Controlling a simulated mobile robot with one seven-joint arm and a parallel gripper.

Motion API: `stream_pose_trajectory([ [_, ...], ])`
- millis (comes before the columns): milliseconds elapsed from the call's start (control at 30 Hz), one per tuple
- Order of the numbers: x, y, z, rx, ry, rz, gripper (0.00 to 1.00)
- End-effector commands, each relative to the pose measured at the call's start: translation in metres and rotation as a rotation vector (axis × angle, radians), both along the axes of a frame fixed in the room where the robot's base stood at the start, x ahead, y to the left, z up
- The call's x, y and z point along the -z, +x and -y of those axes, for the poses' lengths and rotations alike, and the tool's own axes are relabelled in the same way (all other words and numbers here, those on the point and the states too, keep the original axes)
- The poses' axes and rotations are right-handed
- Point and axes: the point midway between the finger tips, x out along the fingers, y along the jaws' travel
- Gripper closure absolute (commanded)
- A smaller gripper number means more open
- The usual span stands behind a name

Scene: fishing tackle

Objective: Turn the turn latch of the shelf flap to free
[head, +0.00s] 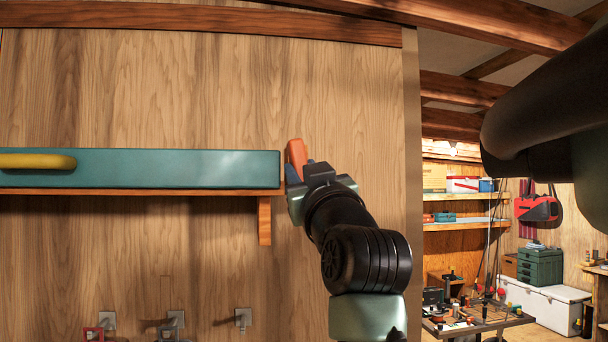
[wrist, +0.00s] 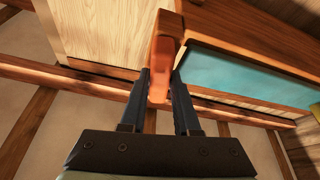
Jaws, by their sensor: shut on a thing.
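The shelf flap (head: 180,169) is a long teal panel with a yellow handle (head: 38,161), lying along a wooden shelf in the head view. The orange turn latch (head: 296,154) is at the flap's right end and stands nearly upright, its top above the flap's upper edge. My gripper (head: 298,176) is at the latch's lower part, which it partly hides. In the wrist view, my gripper's dark fingers (wrist: 161,88) are on either side of the orange latch (wrist: 163,52), shut on it. The teal flap (wrist: 235,68) is just to the right there.
A wooden bracket (head: 264,220) supports the shelf's right end. Several metal hooks (head: 243,318) sit on the wooden wall below. The wall right of my gripper is bare up to its edge. Beyond lies a room with shelves and a cluttered table (head: 475,322).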

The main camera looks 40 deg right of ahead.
Motion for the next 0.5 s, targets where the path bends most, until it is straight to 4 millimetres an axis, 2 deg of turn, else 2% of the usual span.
stream_pose_trajectory([
  [200, -0.0044, -0.0002, -0.003, -0.003, 0.102, 0.074, 1.0],
  [500, -0.0055, -0.0011, -0.0025, -0.002, 0.167, 0.117, 1.0],
])
